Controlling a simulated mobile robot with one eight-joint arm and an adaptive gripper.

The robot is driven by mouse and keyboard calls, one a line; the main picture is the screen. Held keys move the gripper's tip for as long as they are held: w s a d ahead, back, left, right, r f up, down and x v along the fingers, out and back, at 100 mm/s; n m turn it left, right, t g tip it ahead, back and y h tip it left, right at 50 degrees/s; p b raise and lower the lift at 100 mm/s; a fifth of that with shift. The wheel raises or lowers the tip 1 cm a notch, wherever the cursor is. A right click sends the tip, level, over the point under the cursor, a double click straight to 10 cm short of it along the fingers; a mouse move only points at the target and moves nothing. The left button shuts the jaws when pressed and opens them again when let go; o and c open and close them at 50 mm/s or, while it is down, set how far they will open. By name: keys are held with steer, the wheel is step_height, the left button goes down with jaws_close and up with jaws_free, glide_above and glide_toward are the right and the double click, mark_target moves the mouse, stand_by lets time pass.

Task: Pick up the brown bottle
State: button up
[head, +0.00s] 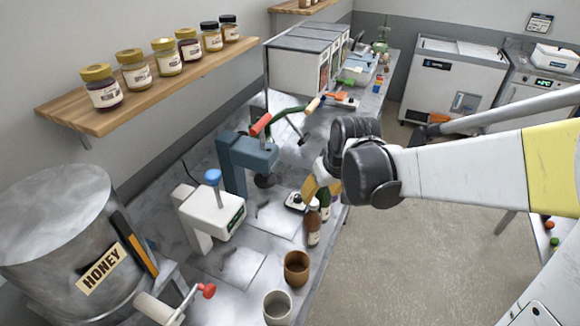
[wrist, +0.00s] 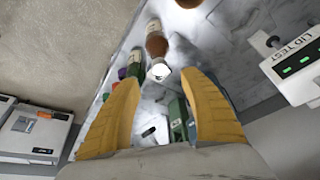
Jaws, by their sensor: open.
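The brown bottle (head: 313,226) stands upright on the metal bench near its front edge, with a pale label. In the wrist view the brown bottle (wrist: 156,44) lies ahead of the fingertips, its white top towards me. My gripper (head: 313,190) is just above and behind it in the head view and partly covers the area around its top. In the wrist view my gripper (wrist: 157,78) has its yellow fingers spread wide, with nothing held between them; the bottle top appears between the tips. Whether they touch it I cannot tell.
A green bottle (head: 325,204) stands close beside the brown one. A brown cup (head: 297,268) and a grey cup (head: 278,306) stand nearer. A white lid-test device (head: 212,215) and a blue-grey press (head: 245,160) stand to the left.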

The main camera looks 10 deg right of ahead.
mark_target(315, 204)
steer(key=b+x, duration=0.1)
steer(key=x, duration=0.3)
steer(key=shift+f, duration=0.4)
steer(key=b+x, duration=0.1)
steer(key=x, duration=0.4)
steer(key=shift+f+b, duration=0.2)
steer(key=shift+b, duration=0.15)
steer(key=shift+r, duration=0.1)
steer(key=shift+c, duration=0.2)
jaws_close()
